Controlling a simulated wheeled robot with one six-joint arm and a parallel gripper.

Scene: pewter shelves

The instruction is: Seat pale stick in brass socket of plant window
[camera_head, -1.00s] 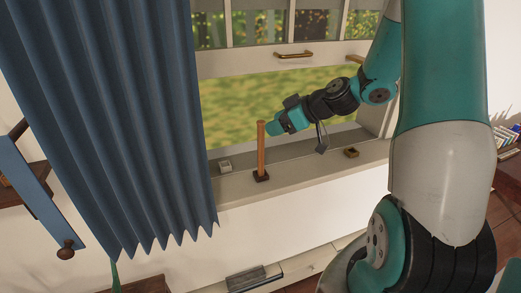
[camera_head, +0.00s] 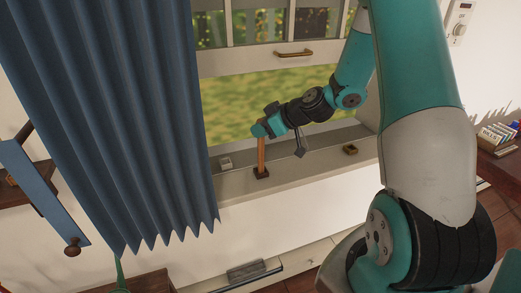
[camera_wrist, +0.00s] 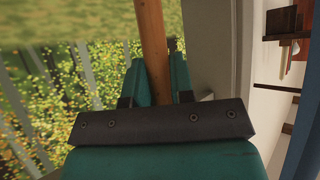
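The stick (camera_head: 261,155) looks orange-brown rather than pale. It stands upright with its foot in a dark socket (camera_head: 261,173) on the window sill. The brass socket (camera_head: 350,150) sits empty on the sill to the right. My gripper (camera_head: 262,131) is at the stick's upper part and hides its top in the head view. In the wrist view, the stick (camera_wrist: 152,35) runs between the two teal fingers, which lie close against both sides with no clear gap. The stick's foot is out of the wrist view.
A small whitish socket (camera_head: 225,163) sits on the sill left of the stick. A blue curtain (camera_head: 110,120) hangs close on the left. The window (camera_head: 285,95) is behind the sill, with a brass handle (camera_head: 294,53) above. The sill between the stick and brass socket looks clear.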

